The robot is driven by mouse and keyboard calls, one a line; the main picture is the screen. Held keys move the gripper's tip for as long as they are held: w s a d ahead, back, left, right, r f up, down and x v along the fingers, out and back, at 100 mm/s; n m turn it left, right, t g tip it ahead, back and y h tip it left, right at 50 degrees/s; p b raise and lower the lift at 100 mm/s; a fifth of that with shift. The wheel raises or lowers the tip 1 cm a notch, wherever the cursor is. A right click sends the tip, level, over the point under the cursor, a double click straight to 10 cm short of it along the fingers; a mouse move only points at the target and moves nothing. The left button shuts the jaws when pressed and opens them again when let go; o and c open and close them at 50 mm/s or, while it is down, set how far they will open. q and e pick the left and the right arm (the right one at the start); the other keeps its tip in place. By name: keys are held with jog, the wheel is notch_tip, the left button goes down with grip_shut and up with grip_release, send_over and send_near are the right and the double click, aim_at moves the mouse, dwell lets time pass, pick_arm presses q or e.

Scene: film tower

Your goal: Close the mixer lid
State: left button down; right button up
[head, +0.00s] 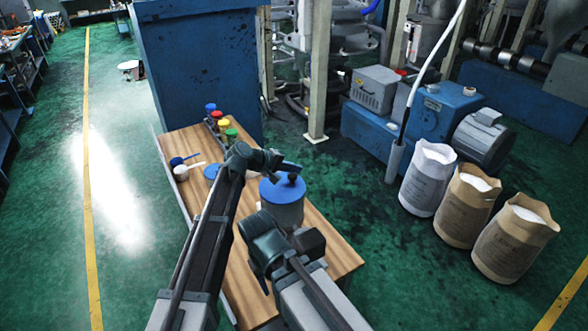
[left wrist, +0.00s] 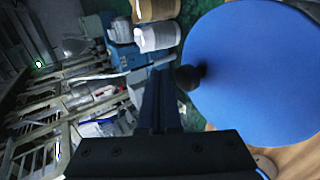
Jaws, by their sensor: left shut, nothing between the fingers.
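The mixer is a grey-white pot (head: 285,216) near the right side of the wooden table. Its round blue lid (head: 275,193) with a black knob (head: 292,177) lies over the pot's top and looks roughly level; I cannot tell if it is fully seated. In the left wrist view the lid (left wrist: 255,75) fills the right side, with the knob (left wrist: 188,77) at its edge. My left gripper (head: 288,165) is shut and empty, just beyond the lid; its dark fingers (left wrist: 160,98) appear beside the knob. My right gripper (head: 262,278) is in front of the pot, its fingers unclear.
Several colour-capped containers (head: 217,122) stand at the table's far end. A blue disc (head: 211,171) and a small white cup (head: 181,173) lie left of my left arm. A blue cabinet (head: 195,70) stands behind. Open sacks (head: 467,207) stand on the floor to the right.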

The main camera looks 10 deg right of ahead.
pick_arm(q)
jog(key=p+v, duration=0.7)
jog(key=v, duration=0.6)
jog(key=shift+a+r+p, duration=0.25)
jog(key=shift+a+p, duration=0.05)
jog(key=shift+p, duration=0.05)
jog(key=shift+s, duration=0.15)
jog(key=s+a+f+m+g+y, duration=0.2)
jog(key=s+a+f+y, duration=0.3)
jog(key=s+a, duration=0.65)
jog(key=s+a+f+m+g+y, duration=0.15)
jog(key=s+a+f+y, duration=0.35)
jog(key=s+a, duration=0.7)
jog(key=s+d+f+m+y+b, duration=0.1)
jog(key=d+f+b, duration=0.3)
jog(key=f+b, duration=0.6)
jog(key=s+d+f+m+b, duration=0.3)
jog(key=s+d+f+b, duration=0.1)
jog(key=f+b, duration=0.6)
jog(key=shift+s+d+y+b, duration=0.2)
jog(key=shift+d+y+b, duration=0.1)
jog(key=shift+d+y, duration=0.15)
jog(key=shift+g, duration=0.25)
